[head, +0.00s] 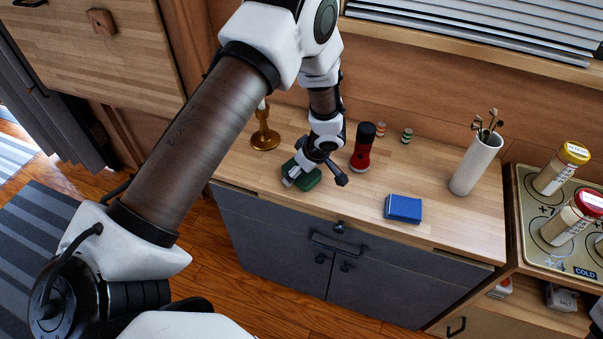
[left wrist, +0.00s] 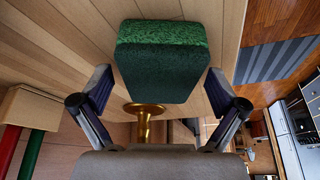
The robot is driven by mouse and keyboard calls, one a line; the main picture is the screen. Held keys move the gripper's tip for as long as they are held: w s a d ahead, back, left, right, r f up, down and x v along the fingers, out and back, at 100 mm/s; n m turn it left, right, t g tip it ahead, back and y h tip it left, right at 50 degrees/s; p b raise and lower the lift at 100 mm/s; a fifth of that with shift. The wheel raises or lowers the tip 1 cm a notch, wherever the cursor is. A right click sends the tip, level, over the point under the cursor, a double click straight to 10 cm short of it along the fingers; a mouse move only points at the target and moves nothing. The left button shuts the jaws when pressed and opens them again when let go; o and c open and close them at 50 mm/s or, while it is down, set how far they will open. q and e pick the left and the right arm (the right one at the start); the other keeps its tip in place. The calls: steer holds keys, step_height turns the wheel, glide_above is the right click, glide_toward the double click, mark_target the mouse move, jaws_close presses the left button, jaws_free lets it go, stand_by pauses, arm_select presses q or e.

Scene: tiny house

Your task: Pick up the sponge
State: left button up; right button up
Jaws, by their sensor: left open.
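The sponge (head: 303,176) is a dark green block with a rough, lighter green face. It lies on the wooden counter near its front left part, partly covered by my left gripper in the head view. My left gripper (head: 316,181) is open just over it, pointing down. In the left wrist view the sponge (left wrist: 160,62) is ahead of and between the two spread fingers (left wrist: 158,88). I see a gap on each side, and the sponge does not look gripped. My right gripper is not in view.
A brass candle holder (head: 265,132) stands left of the sponge, and a red and black flashlight (head: 362,150) stands close on the right. A blue box-like object (head: 403,208) and a white vase (head: 475,165) are farther right. The counter's front edge is near.

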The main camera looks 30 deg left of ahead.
arm_select(q)
steer(key=shift+f, duration=0.1)
stand_by(0.3)
steer(key=c, duration=0.9)
steer(key=shift+o, duration=0.2)
